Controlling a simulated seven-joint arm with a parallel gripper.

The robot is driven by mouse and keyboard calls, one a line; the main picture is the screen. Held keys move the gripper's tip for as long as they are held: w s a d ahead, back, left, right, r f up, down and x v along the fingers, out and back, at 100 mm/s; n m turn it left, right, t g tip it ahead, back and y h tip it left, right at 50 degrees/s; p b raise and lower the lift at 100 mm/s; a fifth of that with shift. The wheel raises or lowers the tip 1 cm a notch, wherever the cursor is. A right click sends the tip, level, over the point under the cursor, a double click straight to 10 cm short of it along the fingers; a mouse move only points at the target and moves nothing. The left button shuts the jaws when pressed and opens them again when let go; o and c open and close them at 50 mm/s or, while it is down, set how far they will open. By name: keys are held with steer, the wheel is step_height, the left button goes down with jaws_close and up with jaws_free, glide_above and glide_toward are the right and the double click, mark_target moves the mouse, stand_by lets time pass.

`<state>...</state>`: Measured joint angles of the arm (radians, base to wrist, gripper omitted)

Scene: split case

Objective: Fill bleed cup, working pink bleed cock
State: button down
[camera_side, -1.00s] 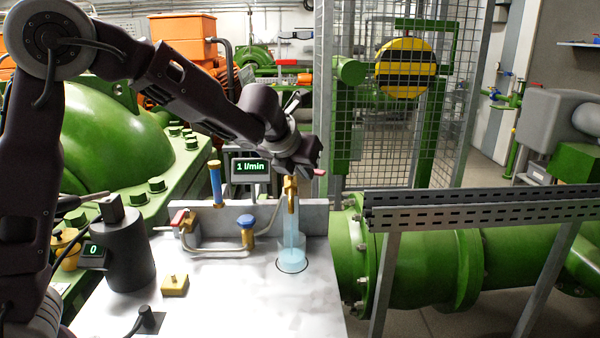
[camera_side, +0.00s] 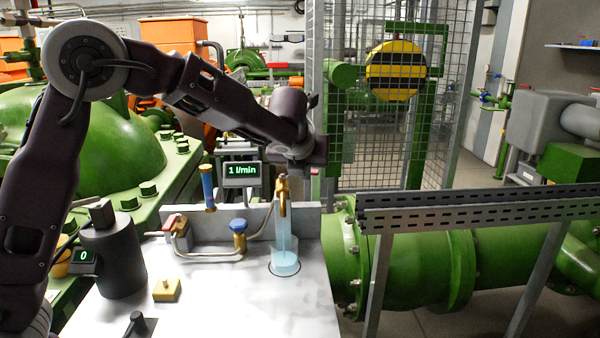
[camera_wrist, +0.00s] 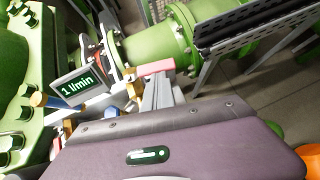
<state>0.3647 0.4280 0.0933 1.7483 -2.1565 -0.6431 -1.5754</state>
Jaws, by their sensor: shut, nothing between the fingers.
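The brass bleed cock (camera_side: 282,197) stands at the back right of the white bench. A pale blue stream (camera_side: 285,232) runs from it into the clear bleed cup (camera_side: 285,263), which holds some blue liquid; I cannot tell the level exactly. A pink bar (camera_side: 315,172), seemingly the cock's handle, shows just right of the cock; in the wrist view the pink bar (camera_wrist: 155,68) lies at the fingertips. My gripper (camera_wrist: 157,88) is shut and empty, right by the pink bar; I cannot tell whether they touch. The flow display (camera_side: 242,169) reads 1 l/min.
A red-handled valve (camera_side: 172,222) and a blue-knobbed valve (camera_side: 238,226) sit on piping left of the cup. A dark cylinder (camera_side: 112,262), a yellow block (camera_side: 167,290) and a black lever (camera_side: 138,323) stand on the bench.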

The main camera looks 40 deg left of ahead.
steer(key=shift+w, duration=0.6)
steer(key=shift+w+a, duration=0.1)
stand_by(0.3)
steer(key=s+d+r, duration=0.7)
steer(key=s+d, duration=0.1)
stand_by(0.9)
